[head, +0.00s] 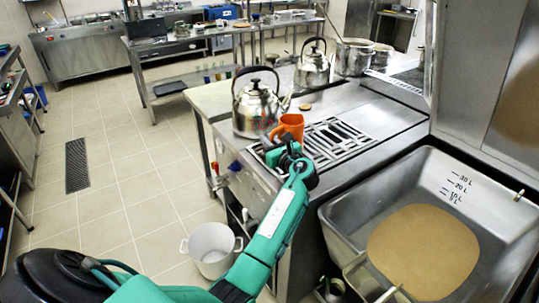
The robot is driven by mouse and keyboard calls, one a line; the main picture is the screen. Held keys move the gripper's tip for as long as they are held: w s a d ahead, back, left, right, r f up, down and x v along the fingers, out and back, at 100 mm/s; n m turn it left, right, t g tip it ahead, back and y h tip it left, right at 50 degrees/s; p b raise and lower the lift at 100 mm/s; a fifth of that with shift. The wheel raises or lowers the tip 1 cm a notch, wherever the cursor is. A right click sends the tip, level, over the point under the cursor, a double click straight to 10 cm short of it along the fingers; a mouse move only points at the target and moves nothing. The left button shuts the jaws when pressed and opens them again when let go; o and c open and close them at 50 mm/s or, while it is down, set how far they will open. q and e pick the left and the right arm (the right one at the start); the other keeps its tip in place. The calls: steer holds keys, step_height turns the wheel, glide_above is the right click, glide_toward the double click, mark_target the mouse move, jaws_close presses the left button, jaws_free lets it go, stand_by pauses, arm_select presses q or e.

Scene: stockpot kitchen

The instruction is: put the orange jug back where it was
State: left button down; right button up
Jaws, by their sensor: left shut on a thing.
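The jug looks upright. I cannot tell whether its base touches the surface or hangs above it. My right gripper is not in view.
A large steel kettle (256,107) stands just left of the jug, and a second kettle (313,66) stands farther back. The stove grate (336,141) lies to the right. A sink basin (340,215) with brown content is at the right. A white pot (211,247) stands on the floor.

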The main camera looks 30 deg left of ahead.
arm_select(q)
step_height(320, 180, down, 5)
steer(key=shift+f+p, duration=0.2)
steer(key=shift+p, duration=0.3)
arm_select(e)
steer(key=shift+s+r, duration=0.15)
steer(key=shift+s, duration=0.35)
arm_select(q)
steer(key=shift+f, duration=0.15)
steer(key=c, duration=1.5)
jaws_free()
steer(key=shift+o, duration=0.2)
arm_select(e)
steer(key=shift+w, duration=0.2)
